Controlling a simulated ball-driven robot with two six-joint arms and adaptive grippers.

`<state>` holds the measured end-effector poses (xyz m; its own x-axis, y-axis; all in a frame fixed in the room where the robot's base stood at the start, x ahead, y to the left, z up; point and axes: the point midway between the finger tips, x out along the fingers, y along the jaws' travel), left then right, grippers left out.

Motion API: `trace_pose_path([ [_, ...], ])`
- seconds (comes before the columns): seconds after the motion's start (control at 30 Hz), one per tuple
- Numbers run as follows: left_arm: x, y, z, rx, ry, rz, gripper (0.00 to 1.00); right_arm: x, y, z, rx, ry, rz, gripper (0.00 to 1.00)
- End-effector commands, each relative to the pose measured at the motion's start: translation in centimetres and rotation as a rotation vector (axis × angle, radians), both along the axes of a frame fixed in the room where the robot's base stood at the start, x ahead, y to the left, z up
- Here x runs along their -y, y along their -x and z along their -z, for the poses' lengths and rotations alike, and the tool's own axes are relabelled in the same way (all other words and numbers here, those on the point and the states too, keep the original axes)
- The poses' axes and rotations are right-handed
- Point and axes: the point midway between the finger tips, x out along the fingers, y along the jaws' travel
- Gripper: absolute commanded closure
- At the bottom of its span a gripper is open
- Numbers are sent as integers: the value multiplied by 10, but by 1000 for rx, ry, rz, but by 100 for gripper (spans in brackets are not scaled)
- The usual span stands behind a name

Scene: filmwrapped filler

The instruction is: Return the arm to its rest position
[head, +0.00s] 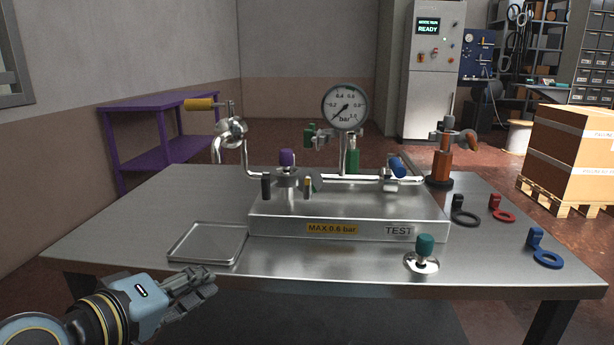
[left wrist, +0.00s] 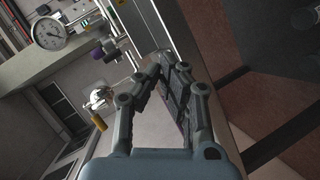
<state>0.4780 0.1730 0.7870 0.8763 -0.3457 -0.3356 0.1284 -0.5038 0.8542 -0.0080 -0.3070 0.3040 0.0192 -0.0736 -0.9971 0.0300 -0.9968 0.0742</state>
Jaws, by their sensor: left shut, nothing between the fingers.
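My left gripper (head: 200,284) is low at the left in the head view, in front of the table's near edge and just below the tray. It is shut and holds nothing. In the left wrist view its two fingers (left wrist: 180,90) come together, with the table edge beside them. My right gripper is in neither view. The metal table (head: 120,235) carries a test rig (head: 350,212) with a round pressure gauge (head: 345,106), which also shows in the left wrist view (left wrist: 48,34).
A shallow empty metal tray (head: 207,258) lies at the table's front left. A teal-knobbed valve (head: 423,250) stands at the front right. Black (head: 464,216), red (head: 503,213) and blue (head: 546,258) tagged rings lie at the right. A purple shelf (head: 160,140) stands behind.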

Motion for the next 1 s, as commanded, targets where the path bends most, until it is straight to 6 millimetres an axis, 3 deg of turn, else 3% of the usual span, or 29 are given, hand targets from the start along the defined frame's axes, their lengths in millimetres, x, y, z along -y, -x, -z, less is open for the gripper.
trace_pose_path([
  [0.03,-3,32,20,-73,-157,73,100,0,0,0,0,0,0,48],
  [0.1,-11,71,43,-175,-362,173,100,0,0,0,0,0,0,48],
  [0.23,-32,128,66,-326,-614,306,100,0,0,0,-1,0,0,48],
  [0.4,-60,186,77,-488,-827,434,100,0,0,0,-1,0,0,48],
  [0.63,-95,252,75,-682,-1022,570,100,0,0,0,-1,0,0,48],
  [0.67,-99,261,73,-707,-1044,586,100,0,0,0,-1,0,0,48],
  [1.0,-108,250,170,-744,-1023,593,100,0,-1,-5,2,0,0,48],
])
